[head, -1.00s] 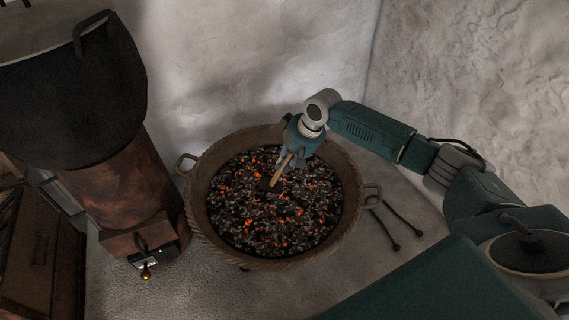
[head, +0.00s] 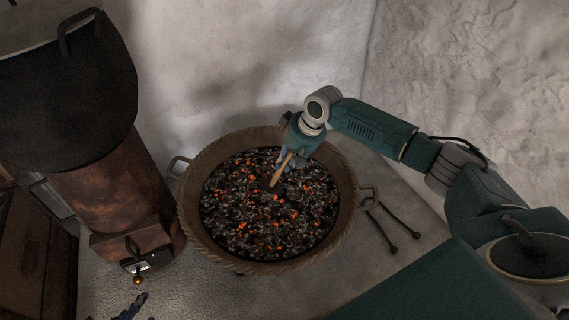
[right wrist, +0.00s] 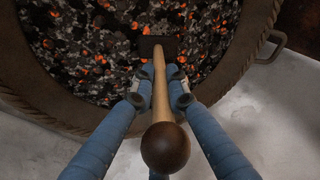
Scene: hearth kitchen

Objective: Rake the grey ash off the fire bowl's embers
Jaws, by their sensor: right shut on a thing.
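The fire bowl (head: 190,226) is a wide round bowl with a ridged rim and side handles. Dark coals, grey ash and glowing orange embers (head: 262,222) fill it. My right gripper (head: 288,161) is over the bowl's far part, shut on the wooden handle of a small rake (head: 280,172). In the right wrist view the handle (right wrist: 160,98) runs between the fingers, with a dark round knob at its near end. The dark rake head (right wrist: 160,46) is at the coals; whether it touches them I cannot tell. A bit of my left gripper (head: 134,308) shows at the bottom edge.
A copper-brown stove (head: 115,195) with a big dark pot (head: 70,95) stands left of the bowl. Two thin dark tools (head: 393,225) lie on the pale surface right of the bowl. Pale walls close in behind. The surface in front of the bowl is mostly clear.

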